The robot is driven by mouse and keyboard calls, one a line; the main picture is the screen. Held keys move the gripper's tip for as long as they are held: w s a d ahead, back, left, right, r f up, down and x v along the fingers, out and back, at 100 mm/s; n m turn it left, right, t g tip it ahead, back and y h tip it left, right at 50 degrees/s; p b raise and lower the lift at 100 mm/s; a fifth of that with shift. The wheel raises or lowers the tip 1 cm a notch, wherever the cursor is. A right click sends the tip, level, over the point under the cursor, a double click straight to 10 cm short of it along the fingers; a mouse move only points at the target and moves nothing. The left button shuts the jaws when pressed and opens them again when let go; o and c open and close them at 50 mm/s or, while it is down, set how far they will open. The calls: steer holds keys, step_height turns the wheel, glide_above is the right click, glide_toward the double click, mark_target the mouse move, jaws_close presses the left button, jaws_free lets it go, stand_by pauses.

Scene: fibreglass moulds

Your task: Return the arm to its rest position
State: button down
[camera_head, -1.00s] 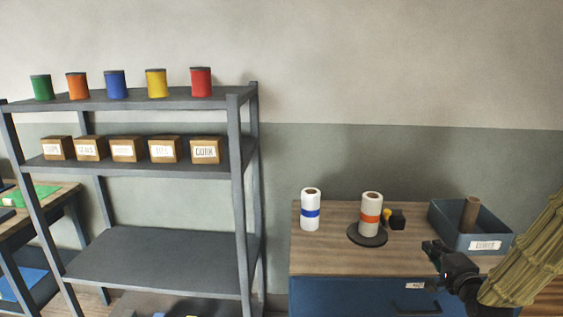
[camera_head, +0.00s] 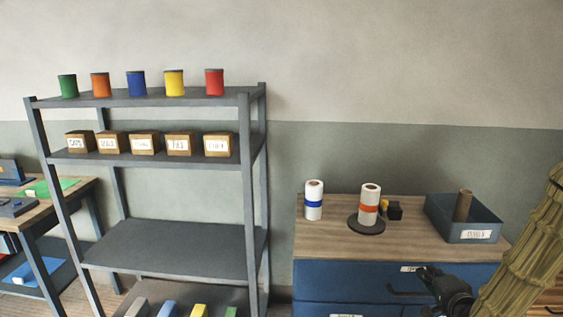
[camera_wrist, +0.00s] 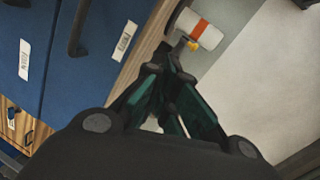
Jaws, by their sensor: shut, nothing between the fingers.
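My gripper (camera_head: 428,276) is at the lower right of the head view, in front of the blue drawer cabinet (camera_head: 345,278) and below the level of its wooden top. My arm, in a ribbed olive sleeve, comes in from the right edge. In the wrist view my gripper's dark green fingers (camera_wrist: 160,85) are together with nothing between them. Beyond the fingertips that view shows the orange-banded roll (camera_wrist: 200,30) near the cabinet's edge.
On the cabinet top stand a blue-banded roll (camera_head: 313,201), the orange-banded roll (camera_head: 369,206) on a dark round base (camera_head: 367,228), and a labelled bin (camera_head: 485,236) holding a brown tube (camera_head: 462,206). A grey shelf rack (camera_head: 175,250) with cans and boxes stands left.

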steer(key=s+a+f+n+g, duration=0.45)
steer(key=s+f, duration=0.35)
steer(key=f, duration=0.4)
steer(key=s+a+f+n+g, duration=0.3)
steer(key=s+a+f, duration=0.35)
steer(key=f, duration=0.55)
steer(key=s+a+f+n+g, duration=0.2)
steer(key=s+f, duration=0.2)
steer(key=s, duration=0.4)
steer(key=s+a+f+n+g, duration=0.2)
steer(key=s+f+g, duration=0.1)
steer(key=s, duration=0.6)
steer(key=s+a+f+n+g, duration=0.2)
steer(key=s+f+n, duration=0.1)
steer(key=s, duration=0.5)
steer(key=shift+s+a+f, duration=0.25)
steer(key=shift+s+f, duration=0.05)
steer(key=shift+f, duration=0.55)
steer(key=shift+g, duration=0.25)
